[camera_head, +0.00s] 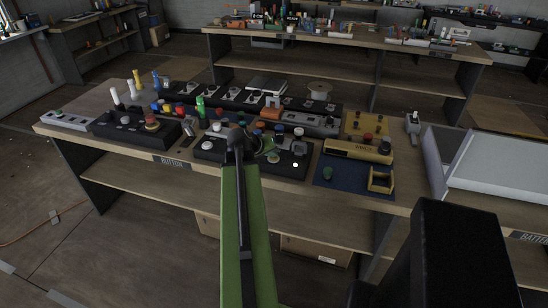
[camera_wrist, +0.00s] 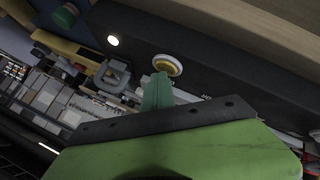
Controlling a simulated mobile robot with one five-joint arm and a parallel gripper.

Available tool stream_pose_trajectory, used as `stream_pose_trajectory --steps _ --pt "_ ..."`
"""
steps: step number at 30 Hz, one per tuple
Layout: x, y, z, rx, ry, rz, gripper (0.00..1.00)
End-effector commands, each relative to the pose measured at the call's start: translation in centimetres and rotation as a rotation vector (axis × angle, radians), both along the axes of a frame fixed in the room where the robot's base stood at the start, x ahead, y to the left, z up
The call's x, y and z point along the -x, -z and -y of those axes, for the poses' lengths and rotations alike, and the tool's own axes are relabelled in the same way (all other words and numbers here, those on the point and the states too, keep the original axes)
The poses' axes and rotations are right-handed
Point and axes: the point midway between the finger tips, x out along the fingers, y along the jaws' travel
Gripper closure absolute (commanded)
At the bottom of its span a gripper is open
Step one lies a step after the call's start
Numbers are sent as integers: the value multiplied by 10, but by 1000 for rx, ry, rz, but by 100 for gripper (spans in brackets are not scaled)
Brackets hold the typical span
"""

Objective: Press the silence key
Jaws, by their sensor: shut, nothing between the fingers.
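A black control panel (camera_head: 235,165) lies along the front of the bench and also fills the top of the wrist view (camera_wrist: 235,75). A round button with a pale rim and yellowish centre (camera_wrist: 167,65) is on it; in the head view it shows beside my gripper (camera_head: 273,157). I cannot read a label that marks it as the silence key. My gripper (camera_wrist: 159,78) is shut and empty, its green fingertips just at the button's near edge. I cannot tell whether they touch it. In the head view my gripper (camera_head: 268,147) is over the panel, partly hidden by my arm.
A lit white lamp (camera_head: 295,165) and a grey bracket (camera_head: 299,148) sit right of the button. Another black box with a red knob (camera_head: 151,121) is at left. A blue mat (camera_head: 345,183) with a yellow box (camera_head: 357,150) is at right. More control boxes stand behind.

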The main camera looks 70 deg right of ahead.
Motion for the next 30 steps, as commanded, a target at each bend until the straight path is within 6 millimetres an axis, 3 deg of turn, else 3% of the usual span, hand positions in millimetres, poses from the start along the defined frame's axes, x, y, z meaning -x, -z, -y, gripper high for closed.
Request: stream_pose_trajectory --steps 30 --pt "0 -20 0 -1 1 0 100"
